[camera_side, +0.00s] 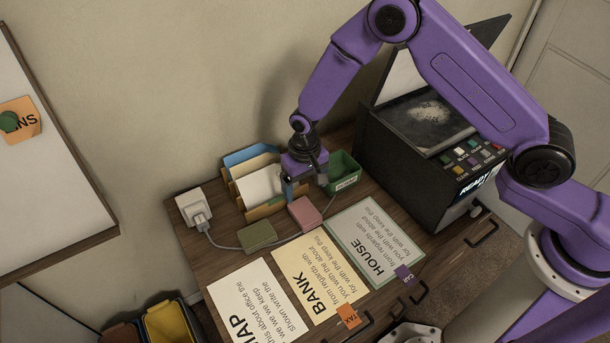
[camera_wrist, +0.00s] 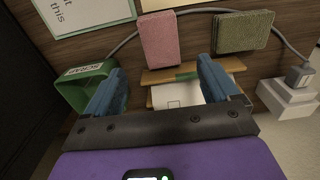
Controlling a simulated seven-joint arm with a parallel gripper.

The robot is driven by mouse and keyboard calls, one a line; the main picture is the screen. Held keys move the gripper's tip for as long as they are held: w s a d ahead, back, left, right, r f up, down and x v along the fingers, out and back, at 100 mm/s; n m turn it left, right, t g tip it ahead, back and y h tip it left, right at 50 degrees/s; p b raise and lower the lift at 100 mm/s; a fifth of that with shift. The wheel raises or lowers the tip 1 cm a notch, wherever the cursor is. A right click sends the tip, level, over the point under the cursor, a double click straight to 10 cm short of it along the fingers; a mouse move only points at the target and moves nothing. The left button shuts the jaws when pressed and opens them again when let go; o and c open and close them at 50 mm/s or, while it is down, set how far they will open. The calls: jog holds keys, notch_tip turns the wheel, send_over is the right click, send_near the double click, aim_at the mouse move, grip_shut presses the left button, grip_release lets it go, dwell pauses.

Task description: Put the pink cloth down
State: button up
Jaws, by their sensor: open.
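The pink cloth (camera_side: 304,213) is a small folded block lying on the wooden desk, in front of the letter rack. In the wrist view the pink cloth (camera_wrist: 159,39) lies flat beyond my fingertips, apart from them. My gripper (camera_side: 306,184) is open and empty, above the desk between the letter rack and the green box. In the wrist view its two blue fingers (camera_wrist: 158,82) are spread wide with nothing between them but the rack below. In the side view the wrist hides part of the rack.
An olive cloth (camera_side: 257,235) lies left of the pink one, near a cable running to a white socket block (camera_side: 194,207). The letter rack (camera_side: 262,208) and green box (camera_side: 344,172) stand close by my gripper. A dark machine (camera_side: 414,170) is at right. Printed sheets (camera_side: 316,276) cover the front.

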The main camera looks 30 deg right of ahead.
notch_tip(320, 180, up, 3)
jog(key=shift+r, duration=0.1)
jog(key=shift+r, duration=0.1)
jog(key=s+d+r+n, duration=0.2)
jog(key=s+r+n, duration=0.1)
jog(key=s+r, duration=0.35)
jog(key=s+d+r+n, duration=0.3)
jog(key=s+r, duration=0.3)
jog(key=r, duration=0.1)
jog(key=s+d+r+n, duration=0.3)
jog(key=s+d, duration=0.3)
jog(key=s, duration=0.3)
jog(key=s+d+r+n, duration=0.3)
jog(key=s+d, duration=0.4)
jog(key=s, duration=0.2)
jog(key=shift+r+n, duration=0.3)
jog(key=shift+r, duration=0.1)
